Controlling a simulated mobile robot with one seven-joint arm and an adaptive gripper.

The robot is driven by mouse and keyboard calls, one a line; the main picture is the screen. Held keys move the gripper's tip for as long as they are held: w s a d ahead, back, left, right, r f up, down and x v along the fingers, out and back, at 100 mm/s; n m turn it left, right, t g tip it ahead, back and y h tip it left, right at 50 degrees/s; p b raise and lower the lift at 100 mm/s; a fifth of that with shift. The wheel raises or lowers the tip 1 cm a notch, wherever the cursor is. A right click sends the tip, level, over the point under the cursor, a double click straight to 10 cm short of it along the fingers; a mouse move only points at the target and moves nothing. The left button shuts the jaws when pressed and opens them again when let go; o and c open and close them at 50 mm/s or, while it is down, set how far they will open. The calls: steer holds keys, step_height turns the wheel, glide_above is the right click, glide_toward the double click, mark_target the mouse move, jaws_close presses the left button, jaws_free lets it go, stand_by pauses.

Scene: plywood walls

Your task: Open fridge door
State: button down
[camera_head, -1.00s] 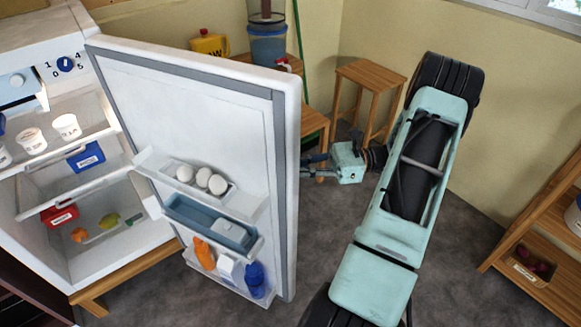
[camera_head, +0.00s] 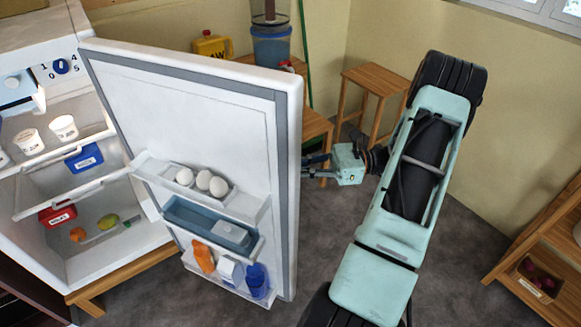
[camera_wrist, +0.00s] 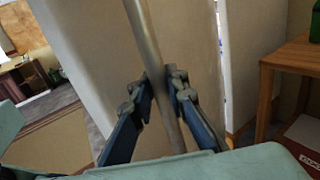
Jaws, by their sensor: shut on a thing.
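The fridge (camera_head: 35,257) stands at the left with its white door (camera_head: 185,110) swung wide open, so its shelves and the door's inner side show. My gripper (camera_head: 318,166) is at the outer side of the door, near its free edge; the door hides the fingertips in the head view. In the wrist view my gripper (camera_wrist: 163,88) has its two dark fingers on either side of a long grey bar handle (camera_wrist: 165,100), shut on it. The pale door face (camera_wrist: 195,60) is right behind the handle.
Eggs (camera_head: 203,182), a blue-grey box (camera_head: 210,225) and bottles sit in the door racks. A wooden stool (camera_head: 372,80) and a bench with a water dispenser (camera_head: 272,45) stand behind the door. A wooden shelf (camera_head: 545,245) is at the right. Grey floor shows in front.

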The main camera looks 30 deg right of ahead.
steer(key=shift+d, duration=0.1)
steer(key=c, duration=1.9)
jaws_free()
steer(key=v, duration=1.2)
steer(key=shift+r, duration=0.1)
